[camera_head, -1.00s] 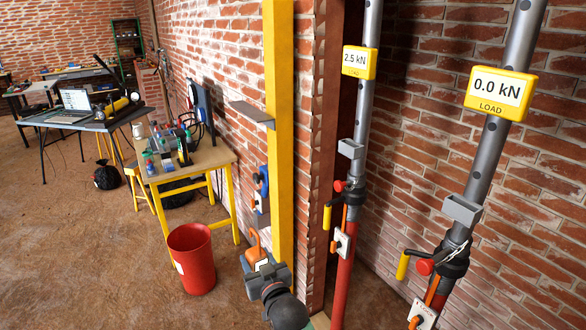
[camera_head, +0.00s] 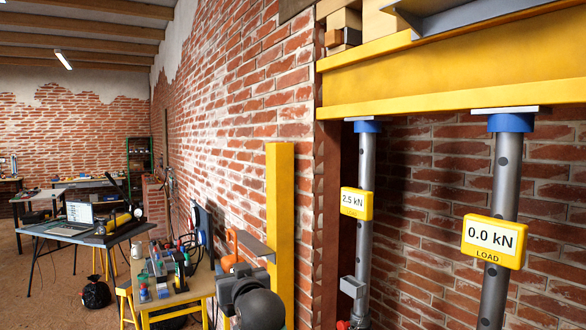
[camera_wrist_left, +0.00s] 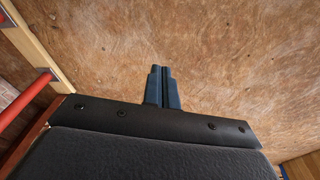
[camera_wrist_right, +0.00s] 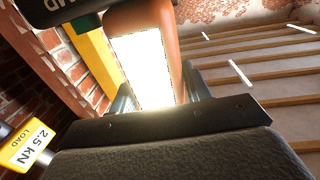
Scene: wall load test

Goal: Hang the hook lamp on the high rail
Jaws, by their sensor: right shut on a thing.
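The hook lamp is orange; in the head view its orange part (camera_head: 231,248) shows above my right gripper (camera_head: 232,280). The right wrist view shows the lamp's bright white panel (camera_wrist_right: 141,68) in an orange frame between the fingers of my right gripper (camera_wrist_right: 160,95), shut on it. A grey ledge (camera_head: 257,244) on the yellow post (camera_head: 280,205) is just right of the lamp; contact cannot be told. A yellow beam (camera_head: 450,75) runs across the top right; which part is the high rail is unclear. My left gripper (camera_wrist_left: 161,85) is shut and empty.
Two grey props (camera_head: 365,155) (camera_head: 505,185) with load displays reading 2.5 kN and 0.0 kN stand under the beam. A brick wall (camera_head: 225,110) runs behind the post. A cluttered wooden table (camera_head: 190,295) and a laptop table (camera_head: 60,237) stand left.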

